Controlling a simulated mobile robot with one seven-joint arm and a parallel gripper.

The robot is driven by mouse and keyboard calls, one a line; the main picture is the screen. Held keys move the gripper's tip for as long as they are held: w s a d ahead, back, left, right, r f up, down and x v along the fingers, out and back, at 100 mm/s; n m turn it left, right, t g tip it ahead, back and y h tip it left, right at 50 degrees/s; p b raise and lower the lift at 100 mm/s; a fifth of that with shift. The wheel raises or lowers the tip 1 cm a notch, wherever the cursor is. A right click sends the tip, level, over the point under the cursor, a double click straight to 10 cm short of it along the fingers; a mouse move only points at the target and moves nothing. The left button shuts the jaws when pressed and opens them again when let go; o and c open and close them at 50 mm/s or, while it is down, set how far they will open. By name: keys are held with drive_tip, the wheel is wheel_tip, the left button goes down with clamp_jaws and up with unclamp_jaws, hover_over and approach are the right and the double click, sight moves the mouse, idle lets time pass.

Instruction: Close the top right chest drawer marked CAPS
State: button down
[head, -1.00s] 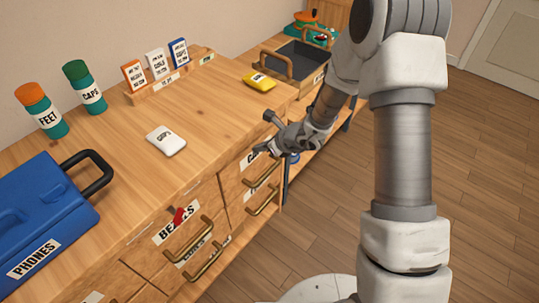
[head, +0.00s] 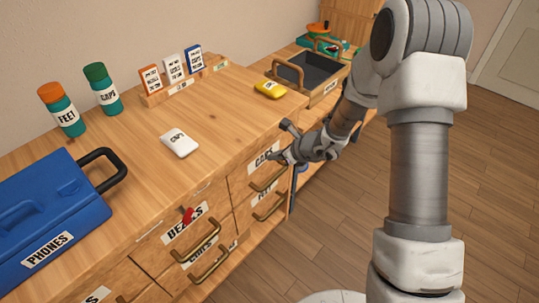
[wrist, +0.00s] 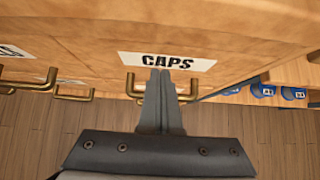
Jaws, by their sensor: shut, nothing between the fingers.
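The top right drawer marked CAPS (head: 256,166) is in the wooden chest, with a white CAPS label and a brass bar handle (head: 268,181). Its front looks about flush with the chest, with no clear gap at its top edge. In the wrist view the CAPS label (wrist: 170,61) is straight ahead. My gripper (head: 272,157) is shut and empty, its fingertips at the drawer front by the label's lower edge. In the wrist view the gripper (wrist: 160,72) hides the middle of the handle. I cannot tell whether the fingertips touch the front.
The BEADS drawer (head: 165,248) is to the left, with something red at its label. The FEET drawer (head: 254,209) is below. On the chest top lie a white packet (head: 180,143), a yellow packet (head: 270,89) and a blue PHONES case (head: 50,215). Bare floor (head: 330,240) is in front.

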drive_tip(key=p+v, duration=0.2)
drive_tip(key=v, duration=0.9)
drive_tip(key=shift+d+f+p, duration=0.3)
drive_tip(key=shift+f+p, duration=0.1)
drive_tip(key=s+a+r+n+g, duration=0.1)
drive_tip(key=s+r+n, duration=0.45)
drive_tip(key=r, duration=0.25)
drive_tip(key=s+a+r+n+g, duration=0.1)
drive_tip(key=s+r+n, duration=0.3)
drive_tip(key=r+n, duration=0.3)
drive_tip(key=s+d+r+n+t+h, duration=0.1)
drive_tip(key=s+d+r+n+h, duration=0.2)
drive_tip(key=s+d+r+n, duration=0.3)
drive_tip(key=s+d+r+n+t+h, duration=0.1)
drive_tip(key=s+d+r+n+h, duration=0.3)
drive_tip(key=s+n, duration=0.35)
wheel_tip(320, 180, up, 14)
drive_tip(key=s+d+p, duration=0.1)
drive_tip(key=p, duration=1.3)
drive_tip(key=shift+d, duration=0.35)
drive_tip(key=shift+a+f, duration=0.1)
drive_tip(key=shift+a, duration=0.05)
